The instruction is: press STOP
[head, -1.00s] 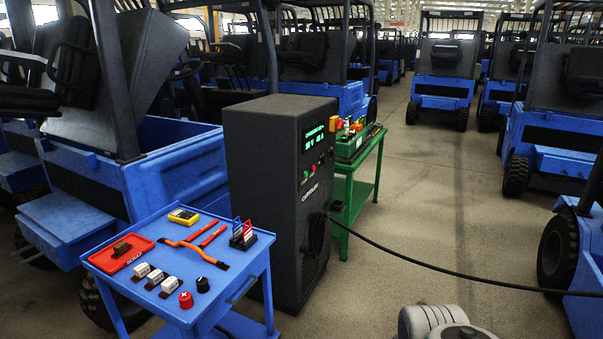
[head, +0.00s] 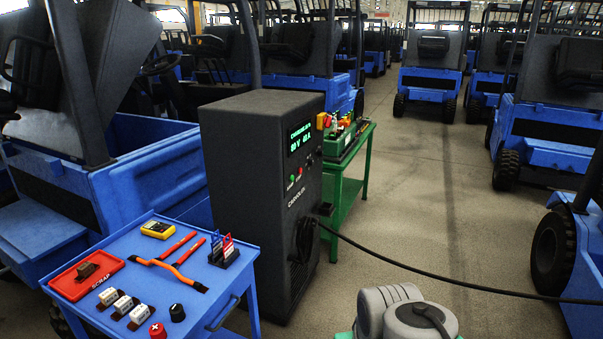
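The dark grey charger cabinet (head: 245,165) stands upright in the middle of the head view, its front face turned to the right. A lit green display (head: 300,138) sits near the top of that face. Below it are a small green button (head: 291,178) and a small red button (head: 299,170), each with a tiny label too small to read. I cannot read which one is marked STOP. Only grey rounded links of my arm show at the bottom right, apart from the cabinet. My gripper is out of view.
A blue cart (head: 225,300) with tools, a red scrap tray (head: 68,283) and small parts stands left of the cabinet. A green table (head: 350,160) stands behind it. A black cable (head: 420,270) runs from the cabinet rightward. Blue forklifts (head: 545,150) line both sides; the aisle floor is open.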

